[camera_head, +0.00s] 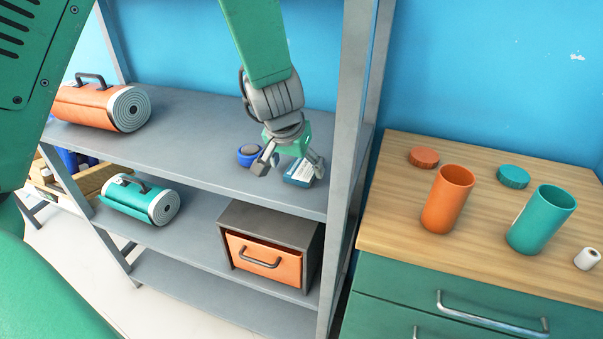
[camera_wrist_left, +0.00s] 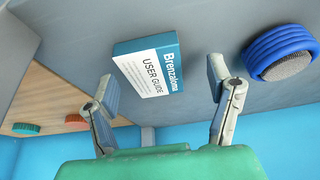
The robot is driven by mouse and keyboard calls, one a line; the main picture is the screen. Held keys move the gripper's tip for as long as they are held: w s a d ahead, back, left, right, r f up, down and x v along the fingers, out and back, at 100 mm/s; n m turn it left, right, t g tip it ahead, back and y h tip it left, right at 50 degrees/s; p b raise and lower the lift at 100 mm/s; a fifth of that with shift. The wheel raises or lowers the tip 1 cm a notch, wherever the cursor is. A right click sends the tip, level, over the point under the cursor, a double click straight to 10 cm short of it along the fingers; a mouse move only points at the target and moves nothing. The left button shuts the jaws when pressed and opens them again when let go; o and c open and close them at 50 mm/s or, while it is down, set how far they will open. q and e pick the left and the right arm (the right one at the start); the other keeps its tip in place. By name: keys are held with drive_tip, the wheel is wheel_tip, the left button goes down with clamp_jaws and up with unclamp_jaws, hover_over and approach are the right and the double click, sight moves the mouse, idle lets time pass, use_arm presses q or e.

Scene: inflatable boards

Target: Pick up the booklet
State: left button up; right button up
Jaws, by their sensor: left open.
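The booklet (camera_head: 299,171) is a small teal and white block lying on the top grey shelf, partly hidden by my left gripper in the head view. In the left wrist view the booklet (camera_wrist_left: 150,64) shows "Brenzalona USER GUIDE" on its face. My left gripper (camera_head: 289,168) is open just above the shelf at the booklet. In the left wrist view its two fingertips (camera_wrist_left: 162,88) are spread apart, with the booklet ahead of the gap and nothing held. I cannot tell whether a finger touches it. My right gripper is not in view.
A blue coil (camera_head: 250,154) lies left of the booklet. A shelf upright (camera_head: 352,110) stands close on the right. Rolled boards in orange (camera_head: 105,107) and teal (camera_head: 140,200) lie on the shelves. A wooden-topped cabinet (camera_head: 400,215) holds an orange cup (camera_head: 447,200) and a teal cup (camera_head: 540,220).

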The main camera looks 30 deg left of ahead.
use_arm(q)
drive_tip(key=shift+w+f, duration=0.25)
drive_tip(key=shift+f, duration=0.4)
drive_tip(key=shift+w+f, duration=0.1)
drive_tip(key=shift+d+r, duration=0.2)
drive_tip(key=shift+d, duration=0.35)
drive_tip(key=shift+c, duration=1.2)
drive_tip(key=c, duration=1)
drive_tip(key=shift+a, duration=0.35)
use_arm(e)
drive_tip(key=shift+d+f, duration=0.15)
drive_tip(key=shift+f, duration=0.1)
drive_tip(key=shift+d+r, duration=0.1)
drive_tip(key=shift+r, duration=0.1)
